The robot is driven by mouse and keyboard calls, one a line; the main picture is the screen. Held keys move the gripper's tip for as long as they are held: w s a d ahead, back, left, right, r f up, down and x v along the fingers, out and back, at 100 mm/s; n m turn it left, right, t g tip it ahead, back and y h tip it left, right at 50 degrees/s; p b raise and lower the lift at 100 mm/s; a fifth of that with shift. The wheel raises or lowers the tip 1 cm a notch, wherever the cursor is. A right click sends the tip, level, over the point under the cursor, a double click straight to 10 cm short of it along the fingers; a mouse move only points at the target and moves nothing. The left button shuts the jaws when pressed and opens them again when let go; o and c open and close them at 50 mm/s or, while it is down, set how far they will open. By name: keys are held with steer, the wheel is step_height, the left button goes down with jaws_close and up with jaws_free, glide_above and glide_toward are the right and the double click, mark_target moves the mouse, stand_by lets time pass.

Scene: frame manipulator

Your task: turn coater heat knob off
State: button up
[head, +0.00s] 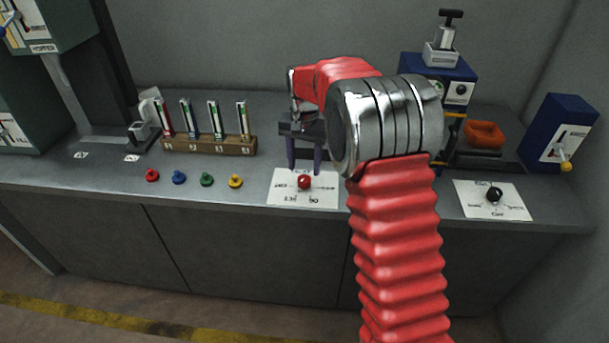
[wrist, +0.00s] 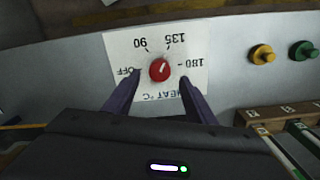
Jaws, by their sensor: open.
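The coater heat knob (head: 304,182) is red and sits on a white label plate (head: 275,199) on the bench. In the wrist view the knob (wrist: 160,69) has a pale pointer mark slanting up and right, roughly toward 135; its exact setting is hard to tell. The label, upside down there, reads OFF at left, 90 and 135 at top, 180 at right. My gripper (head: 305,166) is open, its purple fingers pointing down just behind the knob in the head view. In the wrist view its fingertips (wrist: 160,80) lie left and right of the knob, apart from it.
Several coloured buttons (head: 207,180) line the bench to the left, before a wooden rack (head: 208,146) of vials. A black knob (head: 494,194) on another white plate is at right. A blue box with a yellow-tipped lever (head: 567,129) stands far right.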

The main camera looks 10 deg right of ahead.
mark_target(304, 178)
steer(key=shift+f, duration=2.35)
steer(key=shift+c, duration=0.5)
steer(key=c, duration=0.9)
